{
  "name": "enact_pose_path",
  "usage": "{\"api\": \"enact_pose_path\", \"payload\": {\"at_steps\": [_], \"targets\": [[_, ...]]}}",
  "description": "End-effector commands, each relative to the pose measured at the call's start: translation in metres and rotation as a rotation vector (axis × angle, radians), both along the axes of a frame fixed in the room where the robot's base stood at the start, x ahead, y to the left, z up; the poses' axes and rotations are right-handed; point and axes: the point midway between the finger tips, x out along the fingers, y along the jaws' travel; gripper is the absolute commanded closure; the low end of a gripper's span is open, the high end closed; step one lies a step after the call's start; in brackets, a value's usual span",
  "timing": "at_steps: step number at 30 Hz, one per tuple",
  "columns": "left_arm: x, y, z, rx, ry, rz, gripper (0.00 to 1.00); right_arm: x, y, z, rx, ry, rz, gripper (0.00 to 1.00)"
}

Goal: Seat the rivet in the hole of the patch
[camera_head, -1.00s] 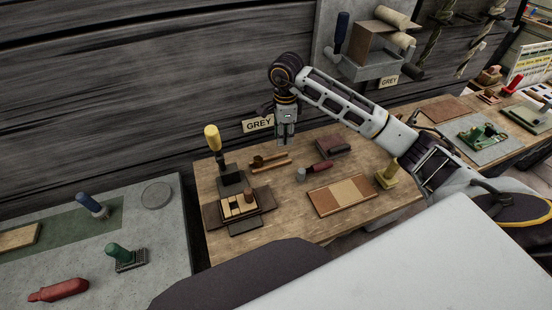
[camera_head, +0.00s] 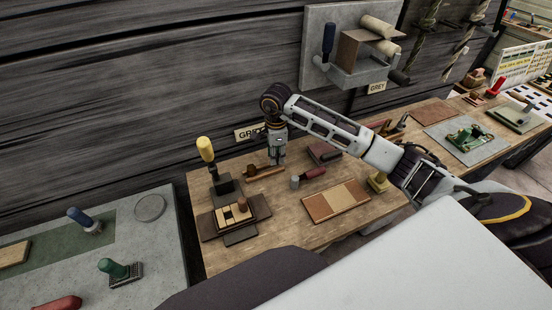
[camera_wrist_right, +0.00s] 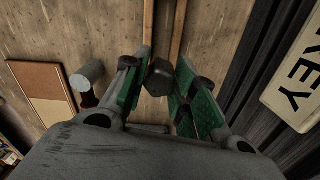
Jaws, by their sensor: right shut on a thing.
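My right gripper (camera_head: 277,159) hangs above the back of the wooden table, beside two wooden-handled tools. In the right wrist view its green-padded fingers (camera_wrist_right: 163,62) are shut on a small dark grey piece (camera_wrist_right: 158,78). Much of the piece is hidden, and I cannot tell whether it is the rivet. A dark brown flat sheet (camera_head: 211,228), possibly the patch, lies at the table's front left under a block of cream pieces (camera_head: 224,217). I cannot make out a hole. A small brown knob (camera_head: 242,204) stands at that block. My left gripper is not in view.
A yellow-handled tool (camera_head: 205,149) stands upright on a dark block at left. A red-handled hammer (camera_head: 313,174) and a tan-brown board (camera_head: 336,202) lie right of the gripper. A wooden handle (camera_head: 267,173) lies below it. The wall with a GREY sign (camera_head: 247,133) is close behind.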

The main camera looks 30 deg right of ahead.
Motion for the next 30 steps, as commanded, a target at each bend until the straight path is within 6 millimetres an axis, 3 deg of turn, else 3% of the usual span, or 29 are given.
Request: {"api": "enact_pose_path", "payload": {"at_steps": [7, 25, 26, 30], "targets": [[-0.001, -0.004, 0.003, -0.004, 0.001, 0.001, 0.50, 0.000, 0.000, -0.022, 0.001, -0.001, -0.001, 0.92], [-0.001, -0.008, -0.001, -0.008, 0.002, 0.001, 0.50, 0.000, 0.000, -0.028, 0.000, 0.000, 0.000, 0.92], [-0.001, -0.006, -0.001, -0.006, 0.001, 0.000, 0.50, 0.000, 0.000, -0.028, 0.000, 0.000, 0.000, 0.70], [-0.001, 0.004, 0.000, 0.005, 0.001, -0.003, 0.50, 0.000, 0.000, -0.027, 0.000, 0.000, 0.000, 0.52]]}}
